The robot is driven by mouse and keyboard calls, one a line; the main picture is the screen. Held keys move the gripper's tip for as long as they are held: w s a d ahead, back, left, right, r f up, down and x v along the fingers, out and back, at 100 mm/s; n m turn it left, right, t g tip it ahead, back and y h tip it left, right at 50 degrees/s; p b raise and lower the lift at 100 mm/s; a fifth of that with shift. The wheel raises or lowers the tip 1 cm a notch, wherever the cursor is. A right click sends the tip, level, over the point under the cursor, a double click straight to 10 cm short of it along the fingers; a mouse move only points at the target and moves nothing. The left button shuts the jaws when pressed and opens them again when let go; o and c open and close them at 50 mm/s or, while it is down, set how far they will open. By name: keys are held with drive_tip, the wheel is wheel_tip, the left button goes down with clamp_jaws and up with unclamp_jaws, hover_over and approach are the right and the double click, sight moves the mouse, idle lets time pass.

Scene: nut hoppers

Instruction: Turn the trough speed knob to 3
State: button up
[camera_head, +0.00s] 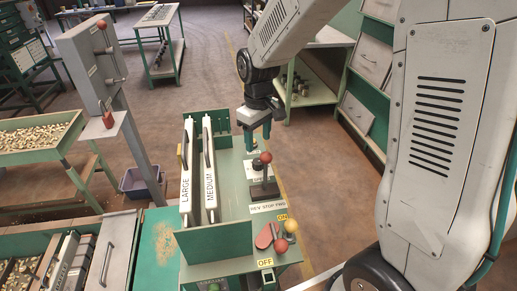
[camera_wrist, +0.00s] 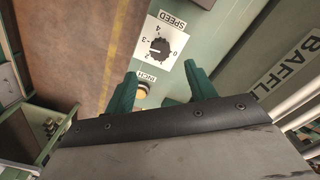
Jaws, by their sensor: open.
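The black speed knob (camera_wrist: 159,49) sits on a white dial plate (camera_wrist: 177,42) marked with numbers, under a SPEED label (camera_wrist: 172,19) that reads upside down in the wrist view. I cannot tell for sure which number its pointer faces. My gripper (camera_wrist: 164,82) is open and empty, its two green fingers apart, with the knob ahead of and between their line. In the head view my gripper (camera_head: 257,132) points down over the far end of the green machine top (camera_head: 232,179), and the knob is not clearly visible there.
An INCH button (camera_wrist: 142,91) lies close to the left finger. A BAFFLE label (camera_wrist: 293,70) is at the right. In the head view, a red-ball lever (camera_head: 265,158) stands just below my gripper, LARGE (camera_head: 186,189) and MEDIUM (camera_head: 210,184) panels stand left, and a yellow-ball lever (camera_head: 291,226) is nearer.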

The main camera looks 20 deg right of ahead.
sight(258, 161)
drive_tip(key=n, duration=0.2)
drive_tip(key=shift+n, duration=0.3)
drive_tip(key=shift+f, duration=0.3)
wheel_tip(258, 161, down, 7)
drive_tip(key=shift+f, duration=0.1)
drive_tip(key=c, duration=1)
